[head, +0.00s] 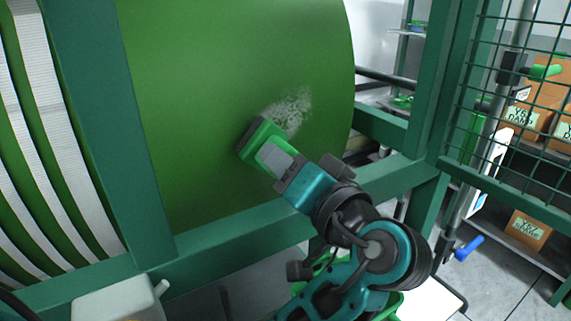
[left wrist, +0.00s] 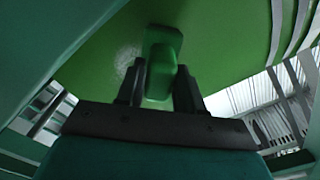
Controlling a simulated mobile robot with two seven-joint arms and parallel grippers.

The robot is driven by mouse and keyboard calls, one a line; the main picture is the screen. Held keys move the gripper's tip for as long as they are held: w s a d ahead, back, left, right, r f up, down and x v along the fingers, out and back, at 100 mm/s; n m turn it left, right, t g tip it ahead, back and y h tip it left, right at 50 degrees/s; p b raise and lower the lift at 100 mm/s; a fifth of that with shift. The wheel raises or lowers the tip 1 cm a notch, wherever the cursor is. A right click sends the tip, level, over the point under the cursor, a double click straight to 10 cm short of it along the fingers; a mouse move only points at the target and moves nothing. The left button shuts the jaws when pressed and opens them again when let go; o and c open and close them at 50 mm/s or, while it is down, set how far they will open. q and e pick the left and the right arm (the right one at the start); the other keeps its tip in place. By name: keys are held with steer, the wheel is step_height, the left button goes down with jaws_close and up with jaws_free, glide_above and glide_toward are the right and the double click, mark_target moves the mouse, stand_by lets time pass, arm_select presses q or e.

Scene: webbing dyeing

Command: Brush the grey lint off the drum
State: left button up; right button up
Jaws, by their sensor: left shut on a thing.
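The green drum (head: 220,60) fills the middle of the head view. A patch of pale grey lint (head: 291,109) is on its face; it also shows in the left wrist view (left wrist: 126,58). My left gripper (head: 283,168) is shut on a green brush (head: 258,137), just below and left of the lint in the head view. The brush also shows between the fingers in the left wrist view (left wrist: 162,48). Its head is at or very near the drum; I cannot tell if it touches. My right gripper is not in view.
A dark green frame post (head: 100,110) and a lower rail (head: 225,242) stand in front of the drum. White webbing (head: 45,60) winds around a green roll at left. A mesh guard (head: 510,110) and shelves with boxes (head: 528,228) are at right.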

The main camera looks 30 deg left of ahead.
arm_select(q)
steer(key=shift+x, duration=0.95)
